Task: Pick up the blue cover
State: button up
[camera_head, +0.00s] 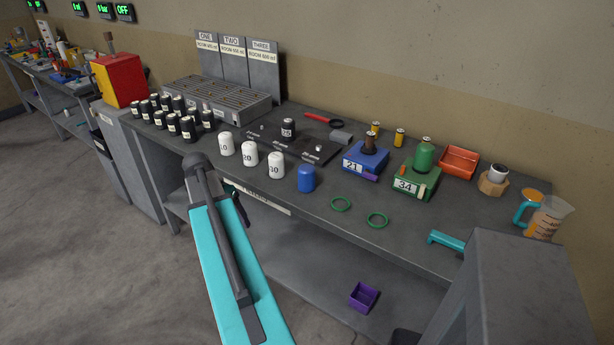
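The blue cover (306,179) is a small domed cylinder standing upright near the front edge of the grey workbench (335,225). It stands at the right end of a row of white covers (250,155) of similar shape, marked with numbers. My turquoise and dark arm reaches up from the bottom of the view, left of the blue cover. My gripper (234,190) shows only as a small dark part beside the arm, in front of the bench edge. It is apart from the blue cover, and its fingers are mostly hidden.
A blue box (364,160) marked 21 and a green box (416,183) marked 34 stand behind. Several black jars (188,130) stand at left. A purple tray (362,297) sits below the bench top.

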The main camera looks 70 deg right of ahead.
jog(key=s+d+r+m+h, duration=0.1)
jog(key=s+d+r+m, duration=0.3)
jog(key=s+d+r, duration=0.45)
jog(key=m+h, duration=0.1)
jog(key=m, duration=0.3)
send_near(304, 169)
jog(key=r, duration=0.1)
jog(key=shift+w+a+r, duration=0.1)
jog(key=shift+w, duration=0.05)
jog(key=shift+p+x, duration=1.1)
jog(key=shift+x, duration=3.25)
jog(key=shift+a, duration=0.1)
jog(key=shift+p+x, duration=1.2)
jog(key=shift+x, duration=1.45)
